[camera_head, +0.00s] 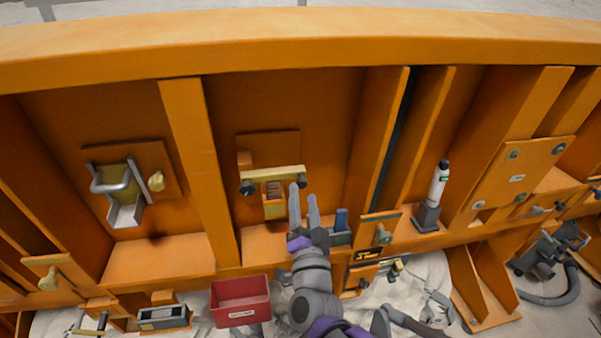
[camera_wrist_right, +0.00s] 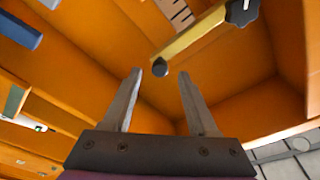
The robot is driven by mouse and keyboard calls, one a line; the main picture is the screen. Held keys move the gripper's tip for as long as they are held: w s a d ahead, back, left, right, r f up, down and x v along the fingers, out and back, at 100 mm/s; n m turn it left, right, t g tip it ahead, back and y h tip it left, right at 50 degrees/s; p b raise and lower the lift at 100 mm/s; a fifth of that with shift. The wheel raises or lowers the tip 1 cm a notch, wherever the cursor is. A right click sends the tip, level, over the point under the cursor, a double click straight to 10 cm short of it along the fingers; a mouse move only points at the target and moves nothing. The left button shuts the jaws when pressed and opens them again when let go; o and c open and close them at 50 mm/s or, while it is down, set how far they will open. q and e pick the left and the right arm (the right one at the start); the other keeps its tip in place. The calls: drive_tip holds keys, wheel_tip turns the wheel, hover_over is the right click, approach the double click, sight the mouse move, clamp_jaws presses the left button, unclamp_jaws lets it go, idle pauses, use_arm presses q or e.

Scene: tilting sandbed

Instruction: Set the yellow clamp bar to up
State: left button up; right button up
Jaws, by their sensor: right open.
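The yellow clamp bar (camera_head: 272,174) lies roughly level across an orange plate on the upright panel, left of the middle in the head view. It has a dark knob at each end and a pale scale below it. In the right wrist view the bar (camera_wrist_right: 192,33) runs slantwise, with a dark round end near my fingertips and a black knob at the far end. My right gripper (camera_head: 303,191) is open and empty, its fingertips close to the bar's right end. It also shows in the wrist view (camera_wrist_right: 161,75); contact cannot be told. My left gripper is not in view.
A metal latch (camera_head: 124,190) sits in the bay to the left. A red bin (camera_head: 240,302) stands below. A white-and-black device (camera_head: 438,185) stands right of my gripper, beyond upright orange ribs (camera_head: 377,140). A blue item (camera_head: 341,219) is close to my right gripper.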

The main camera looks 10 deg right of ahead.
sight(300, 170)
drive_tip(key=x, duration=0.8)
drive_tip(key=shift+p, duration=0.3)
clamp_jaws()
idle(1.0)
